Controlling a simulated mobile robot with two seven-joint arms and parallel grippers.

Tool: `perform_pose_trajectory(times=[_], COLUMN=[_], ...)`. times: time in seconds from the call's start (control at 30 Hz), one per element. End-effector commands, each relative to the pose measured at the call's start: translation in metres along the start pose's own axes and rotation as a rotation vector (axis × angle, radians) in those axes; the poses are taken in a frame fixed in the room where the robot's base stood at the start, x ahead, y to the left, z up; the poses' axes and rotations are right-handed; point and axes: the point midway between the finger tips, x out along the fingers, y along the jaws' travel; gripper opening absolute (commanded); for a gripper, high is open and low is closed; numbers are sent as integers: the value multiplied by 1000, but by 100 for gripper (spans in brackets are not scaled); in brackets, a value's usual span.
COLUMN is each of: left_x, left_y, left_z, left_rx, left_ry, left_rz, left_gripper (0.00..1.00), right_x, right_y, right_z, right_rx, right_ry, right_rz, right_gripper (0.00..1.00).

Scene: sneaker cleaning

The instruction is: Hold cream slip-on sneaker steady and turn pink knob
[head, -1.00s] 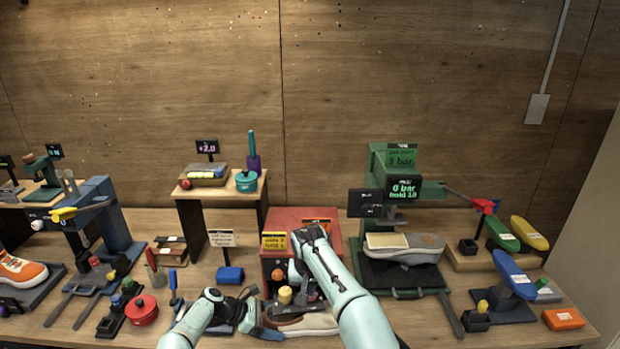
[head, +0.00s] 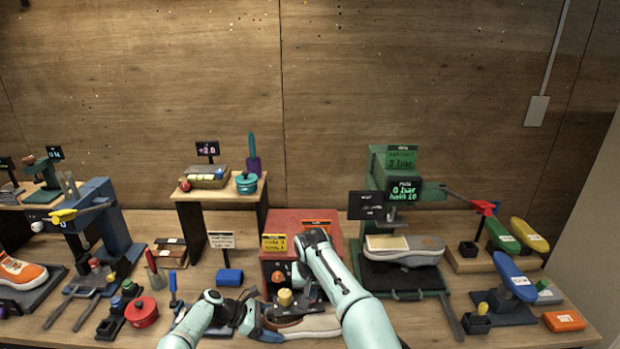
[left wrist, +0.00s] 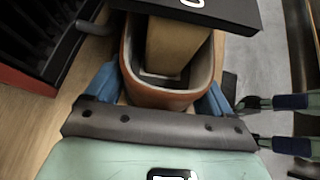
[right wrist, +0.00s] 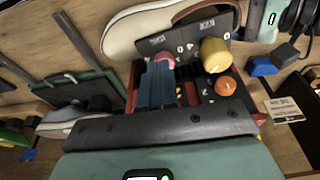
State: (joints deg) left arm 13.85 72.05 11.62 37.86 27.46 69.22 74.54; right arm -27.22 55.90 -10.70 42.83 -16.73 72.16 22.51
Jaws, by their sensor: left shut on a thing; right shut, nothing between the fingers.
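The cream slip-on sneaker (head: 312,326) lies low in front of the red box (head: 334,222); its heel opening with a brown lining (left wrist: 196,94) fills the left wrist view. My left gripper (head: 258,326) is shut on its heel, one blue finger on each side. In the right wrist view the pink knob (right wrist: 164,57) sits on a dark panel beside the sneaker (right wrist: 124,36). My right gripper (right wrist: 158,68) is shut and empty, its fingertips right at the pink knob; I cannot tell whether they touch. The head view hides the pink knob.
A yellow knob (right wrist: 215,54) and an orange knob (right wrist: 227,86) are close beside the pink one. A green press (head: 375,162) with a grey shoe stands at right. A blue block (head: 229,276) and red pot (head: 142,311) are at left.

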Motion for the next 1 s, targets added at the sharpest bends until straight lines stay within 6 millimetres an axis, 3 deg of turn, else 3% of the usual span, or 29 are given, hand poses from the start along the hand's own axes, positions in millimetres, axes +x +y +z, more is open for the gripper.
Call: perform_pose_trajectory(times=[0.2,0.4,1.0], left_x=[-1,-1,-1], left_y=[1,1,1], left_z=[0,0,0], left_rx=[2,2,2], left_ry=[1,1,1], left_rz=[3,3,3], left_gripper=[41,41,41], right_x=[26,38,40], right_y=[0,0,0], right_z=[7,10,8], right_rx=[1,1,1], right_ry=[-1,0,2], right_rz=[1,1,0], right_gripper=[0,0,0])
